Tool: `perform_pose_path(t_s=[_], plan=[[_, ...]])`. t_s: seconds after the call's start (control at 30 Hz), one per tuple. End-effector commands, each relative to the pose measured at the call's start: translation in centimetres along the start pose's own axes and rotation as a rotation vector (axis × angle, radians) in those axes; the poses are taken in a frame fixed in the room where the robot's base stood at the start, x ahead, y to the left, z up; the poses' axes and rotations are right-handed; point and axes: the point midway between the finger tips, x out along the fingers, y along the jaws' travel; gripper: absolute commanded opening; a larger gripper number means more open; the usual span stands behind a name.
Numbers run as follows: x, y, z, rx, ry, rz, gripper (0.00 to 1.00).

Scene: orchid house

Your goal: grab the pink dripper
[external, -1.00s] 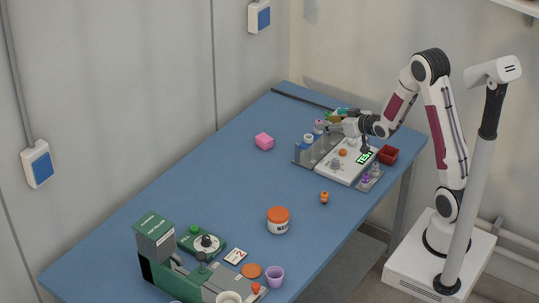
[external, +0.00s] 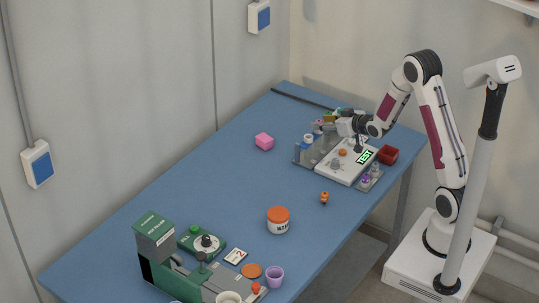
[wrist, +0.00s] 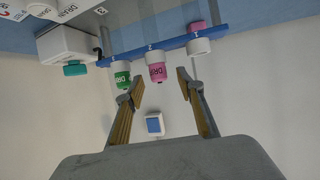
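The pink dripper (wrist: 157,74) hangs in a white collar on a blue rail in the wrist view, with dark lettering on its side. It lies between the tips of my gripper (wrist: 160,82), whose two fingers are spread apart, with space on both sides of it. The left fingertip is close to a green dripper (wrist: 122,79) in the neighbouring collar. In the external view my gripper (external: 335,127) is at the far end of the blue table, behind the grey rack, and its fingers are too small to make out.
A third white collar (wrist: 199,46) is on the rail at right. A white device with a green TEST display (external: 365,157) and a red bin (external: 388,155) stand close to the arm. Mid-table is mostly clear.

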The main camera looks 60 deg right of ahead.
Motion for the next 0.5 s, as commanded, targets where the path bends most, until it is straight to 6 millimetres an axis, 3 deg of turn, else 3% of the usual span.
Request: perform_pose_path(t_s=[0.23,0.5], plan=[[2.2,0.1,0.1,-0.001,-0.002,0.000,0.38],[2.6,0.1,0.1,-0.001,-0.001,0.000,0.38]])
